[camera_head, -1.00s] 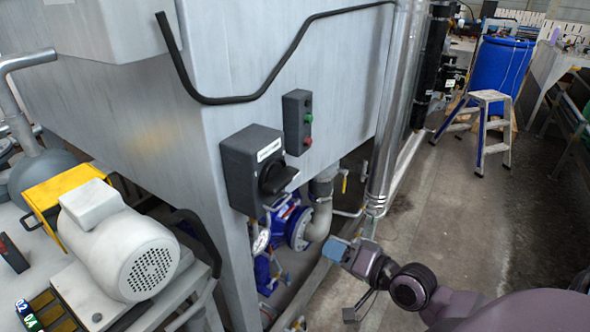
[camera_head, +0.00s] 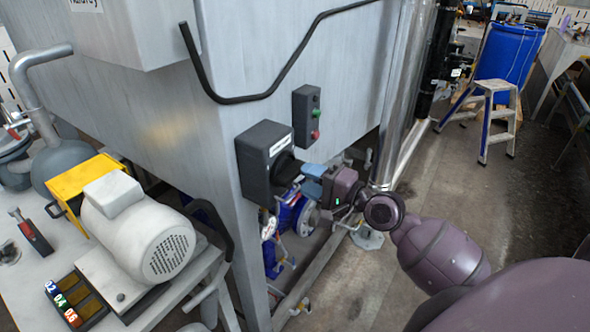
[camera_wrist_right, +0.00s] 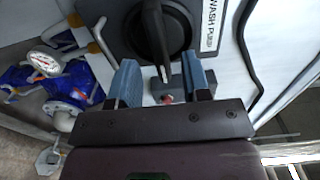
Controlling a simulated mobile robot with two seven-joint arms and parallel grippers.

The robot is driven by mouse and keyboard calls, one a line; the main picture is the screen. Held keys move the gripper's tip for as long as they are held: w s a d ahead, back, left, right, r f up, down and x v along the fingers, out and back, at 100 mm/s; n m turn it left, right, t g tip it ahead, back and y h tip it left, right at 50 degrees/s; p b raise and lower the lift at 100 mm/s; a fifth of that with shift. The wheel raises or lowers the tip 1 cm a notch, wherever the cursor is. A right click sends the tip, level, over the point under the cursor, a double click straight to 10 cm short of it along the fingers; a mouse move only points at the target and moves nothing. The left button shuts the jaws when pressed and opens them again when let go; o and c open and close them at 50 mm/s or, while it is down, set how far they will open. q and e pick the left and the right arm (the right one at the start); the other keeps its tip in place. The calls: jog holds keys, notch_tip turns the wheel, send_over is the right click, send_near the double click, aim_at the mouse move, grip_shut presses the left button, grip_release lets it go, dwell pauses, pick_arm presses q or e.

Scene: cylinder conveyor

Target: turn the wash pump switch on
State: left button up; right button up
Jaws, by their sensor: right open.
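The wash pump switch is a dark grey box (camera_head: 262,152) on the corner of the grey metal cabinet, with a black rotary knob (camera_head: 286,170) on its face. In the right wrist view the knob (camera_wrist_right: 166,32) has a raised handle pointing toward me, and a white label (camera_wrist_right: 213,25) reads "WASH PU…". My right gripper (camera_head: 308,175) is at the right of the knob, its blue fingers pointing at it. In the wrist view the gripper (camera_wrist_right: 158,85) is open, with the knob's handle end between or just ahead of the fingers; contact is unclear. My left gripper is out of view.
A black hose (camera_head: 285,70) runs above. A blue pump (camera_head: 295,214) and pipes are below. A white motor (camera_head: 138,238) sits on the left bench. A step stool (camera_head: 487,115) stands farther back.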

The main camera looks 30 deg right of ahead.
aim_at(298, 176)
jog(key=shift+x, duration=2.2)
grip_shut()
